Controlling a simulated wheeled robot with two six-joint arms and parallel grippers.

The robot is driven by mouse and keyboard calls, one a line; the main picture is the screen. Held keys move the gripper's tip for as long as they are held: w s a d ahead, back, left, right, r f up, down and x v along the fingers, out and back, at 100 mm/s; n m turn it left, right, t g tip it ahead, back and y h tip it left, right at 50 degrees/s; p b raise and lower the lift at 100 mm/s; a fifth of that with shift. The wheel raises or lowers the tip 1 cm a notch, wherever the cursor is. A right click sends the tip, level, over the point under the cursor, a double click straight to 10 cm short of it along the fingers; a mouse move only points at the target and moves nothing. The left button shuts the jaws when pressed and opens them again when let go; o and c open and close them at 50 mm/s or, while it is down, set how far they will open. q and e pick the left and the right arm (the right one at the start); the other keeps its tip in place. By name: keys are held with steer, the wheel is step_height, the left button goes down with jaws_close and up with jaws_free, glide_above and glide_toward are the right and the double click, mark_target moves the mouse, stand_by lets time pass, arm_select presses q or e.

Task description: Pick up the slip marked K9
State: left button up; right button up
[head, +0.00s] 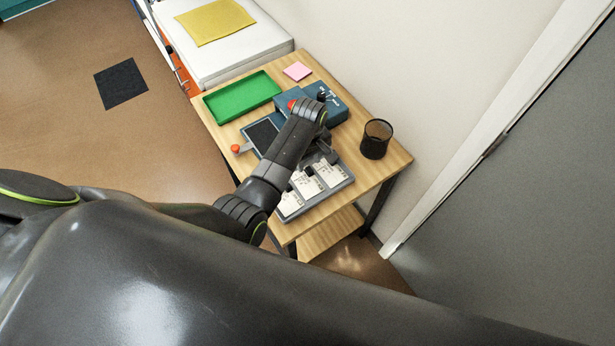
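Several white slips with small dark print lie in a grey tray (318,203) near the front right of the wooden table. One slip (289,203) is at the left, another (307,185) in the middle and a third (330,174) at the right. The print is too small to read, so I cannot tell which slip is marked K9. My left gripper (326,157) is over the back part of the tray, close to the slips. My arm hides part of the tray, and the finger gap is not clear. My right gripper is not in view.
A black mesh cup (375,139) stands right of the tray. Behind are a blue device (340,110), an empty green tray (242,97) and a pink pad (297,71).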

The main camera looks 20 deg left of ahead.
mark_target(309, 169)
arm_select(q)
steer(key=shift+f, duration=1.6)
jaws_close()
